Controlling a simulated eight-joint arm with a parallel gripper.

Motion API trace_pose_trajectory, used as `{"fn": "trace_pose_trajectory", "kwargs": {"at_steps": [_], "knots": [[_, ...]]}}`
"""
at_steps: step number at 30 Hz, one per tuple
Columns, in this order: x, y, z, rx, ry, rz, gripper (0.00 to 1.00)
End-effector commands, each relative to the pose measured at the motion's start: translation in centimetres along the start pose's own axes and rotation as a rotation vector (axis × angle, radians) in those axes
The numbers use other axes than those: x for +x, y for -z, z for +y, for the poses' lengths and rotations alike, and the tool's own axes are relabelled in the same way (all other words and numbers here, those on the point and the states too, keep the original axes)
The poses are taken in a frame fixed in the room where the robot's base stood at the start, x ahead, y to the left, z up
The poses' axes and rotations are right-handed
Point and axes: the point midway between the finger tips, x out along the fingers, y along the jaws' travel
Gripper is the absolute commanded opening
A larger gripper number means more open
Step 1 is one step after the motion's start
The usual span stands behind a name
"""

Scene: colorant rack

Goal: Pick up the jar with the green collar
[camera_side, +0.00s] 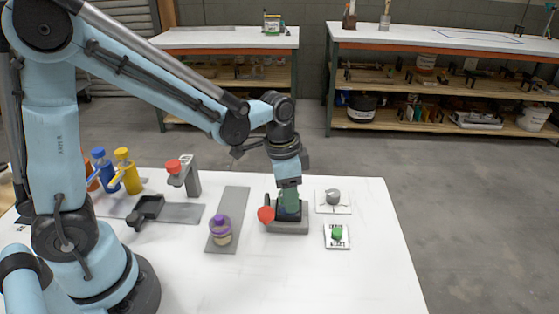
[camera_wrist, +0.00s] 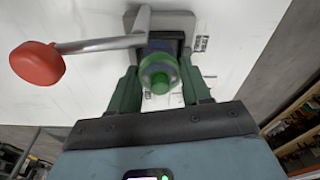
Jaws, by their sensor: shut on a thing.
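The jar with the green collar (camera_wrist: 160,72) sits between the two green fingers of my gripper (camera_wrist: 161,88) in the wrist view. It has a green top and a bluish body. My gripper is shut on it. In the side view my gripper (camera_side: 289,207) points down over a grey holder (camera_side: 288,228), and the fingers mostly hide the jar. I cannot tell whether the jar still touches the holder. A red knob (camera_side: 266,214) on a grey lever stands at the holder's left; the knob also shows in the wrist view (camera_wrist: 37,64).
A jar with a purple collar (camera_side: 221,228) stands on a grey strip to the left. A grey knob (camera_side: 333,197) and a green piece (camera_side: 337,233) lie right on white plates. The table's front right is clear.

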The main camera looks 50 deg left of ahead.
Motion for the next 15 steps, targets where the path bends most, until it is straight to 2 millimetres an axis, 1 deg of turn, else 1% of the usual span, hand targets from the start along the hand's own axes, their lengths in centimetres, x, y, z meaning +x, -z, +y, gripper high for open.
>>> {"fn": "trace_pose_trajectory", "kwargs": {"at_steps": [1, 3, 11, 15], "knots": [[-0.01, 0.00, 0.00, 0.000, 0.000, 0.000, 0.21], [-0.01, 0.00, 0.00, 0.000, 0.000, 0.000, 0.12], [-0.09, 0.01, 0.00, 0.000, 0.000, 0.000, 0.12], [-0.60, 0.07, 0.00, 0.000, 0.000, 0.000, 0.12]]}}
